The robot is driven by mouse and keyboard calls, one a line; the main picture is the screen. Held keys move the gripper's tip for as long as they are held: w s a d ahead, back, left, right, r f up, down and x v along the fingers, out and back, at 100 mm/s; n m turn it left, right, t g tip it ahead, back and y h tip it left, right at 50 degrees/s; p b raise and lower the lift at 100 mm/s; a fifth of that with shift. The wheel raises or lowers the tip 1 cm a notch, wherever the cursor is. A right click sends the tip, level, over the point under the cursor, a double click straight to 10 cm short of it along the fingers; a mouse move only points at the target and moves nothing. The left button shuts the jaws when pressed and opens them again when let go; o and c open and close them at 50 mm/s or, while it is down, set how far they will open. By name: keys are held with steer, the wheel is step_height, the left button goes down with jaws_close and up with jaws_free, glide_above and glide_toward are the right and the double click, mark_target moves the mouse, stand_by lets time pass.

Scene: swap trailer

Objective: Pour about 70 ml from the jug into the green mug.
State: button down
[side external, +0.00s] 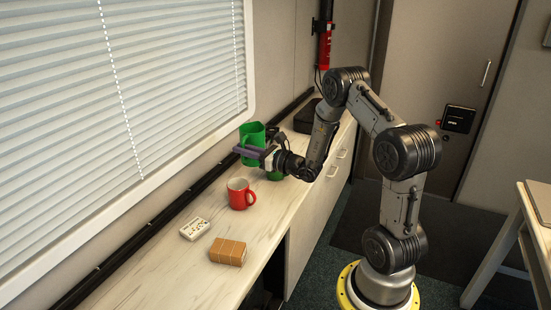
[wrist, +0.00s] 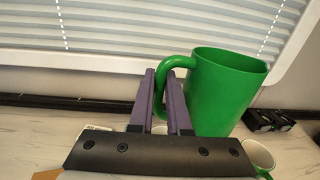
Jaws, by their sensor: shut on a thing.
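The green jug (side external: 252,142) is held above the counter, close to the window wall; it also shows in the wrist view (wrist: 222,92). My gripper (side external: 246,153) is shut on the jug's handle, with the purple fingers (wrist: 164,85) closed around it. The jug looks roughly upright, perhaps leaning slightly. Its contents are hidden. The green mug (side external: 275,174) stands on the counter below my gripper and is partly hidden by it. In the wrist view the mug's rim and pale inside (wrist: 258,154) show at lower right, below the jug.
A red mug (side external: 239,197) stands on the counter (side external: 172,262) near the green mug. A white box (side external: 194,229) and a brown block (side external: 228,252) lie nearer the camera. A black case (side external: 307,118) sits at the far end. Window blinds (side external: 80,90) rise behind.

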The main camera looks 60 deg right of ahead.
mark_target(249, 161)
steer(key=shift+d+r+h, duration=0.15)
steer(key=shift+d+h, duration=0.35)
steer(key=shift+d, duration=0.3)
steer(key=shift+m, duration=0.4)
steer(key=shift+d+f, duration=0.2)
steer(key=shift+f, duration=1.3)
steer(key=shift+d+f, duration=0.15)
steer(key=shift+f, duration=1.3)
steer(key=shift+d, duration=0.1)
